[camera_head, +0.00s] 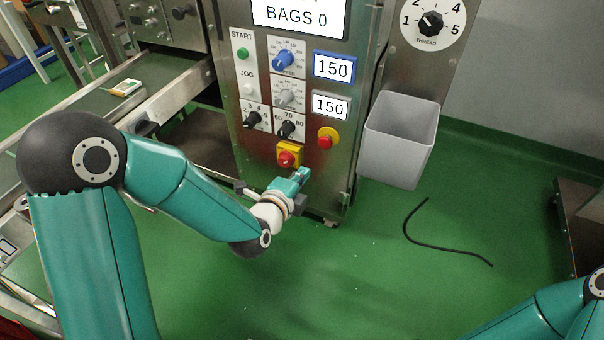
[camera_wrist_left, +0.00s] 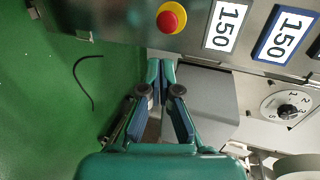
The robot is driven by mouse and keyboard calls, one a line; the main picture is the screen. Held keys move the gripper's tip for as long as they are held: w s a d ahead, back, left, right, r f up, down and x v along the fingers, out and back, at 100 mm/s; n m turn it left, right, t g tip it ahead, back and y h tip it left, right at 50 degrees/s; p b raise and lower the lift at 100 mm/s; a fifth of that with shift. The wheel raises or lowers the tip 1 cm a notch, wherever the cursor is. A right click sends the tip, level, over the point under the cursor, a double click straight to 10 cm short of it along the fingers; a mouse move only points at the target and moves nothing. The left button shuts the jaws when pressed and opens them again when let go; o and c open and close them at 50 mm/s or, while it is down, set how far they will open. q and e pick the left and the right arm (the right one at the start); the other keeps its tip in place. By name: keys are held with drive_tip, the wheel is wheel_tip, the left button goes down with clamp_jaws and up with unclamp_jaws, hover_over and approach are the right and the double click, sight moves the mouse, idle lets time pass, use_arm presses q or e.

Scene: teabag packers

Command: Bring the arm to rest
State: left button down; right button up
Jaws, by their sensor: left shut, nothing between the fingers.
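My left arm comes in from the left in the head view. Its gripper (camera_head: 301,176) is in front of the lower part of the machine's control panel (camera_head: 268,100), just right of and below a red button on a yellow plate (camera_head: 287,158). In the left wrist view the fingers of the left gripper (camera_wrist_left: 161,68) are together and hold nothing. I cannot tell from the views how far the fingertips are from the panel. Of my right arm, only a teal link shows at the lower right of the head view; its gripper is out of view.
A grey open bin (camera_head: 398,140) hangs at the panel's right side. A second red button on yellow (camera_head: 328,138) sits near it. A black cable (camera_head: 430,240) lies on the green floor. A conveyor (camera_head: 110,100) with a small box (camera_head: 127,88) is at left. The front floor is clear.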

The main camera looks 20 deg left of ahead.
use_arm(q)
drive_tip(key=shift+a, duration=0.1)
drive_tip(key=s+d+f+n+g+h, duration=0.1)
drive_tip(key=s+f+n+g, duration=0.3)
drive_tip(key=f, duration=0.7)
drive_tip(key=s+d+f+n+g, duration=0.1)
drive_tip(key=s+f+g, duration=0.2)
drive_tip(key=s+f, duration=0.65)
drive_tip(key=s+d+f+n+g+h, duration=0.2)
drive_tip(key=s+d+f+n+g, duration=0.2)
drive_tip(key=s+f+n+g, duration=0.65)
wheel_tip(320, 180, up, 38)
drive_tip(key=n+t+p, duration=0.3)
drive_tip(key=n+p, duration=0.2)
drive_tip(key=p, duration=3.1)
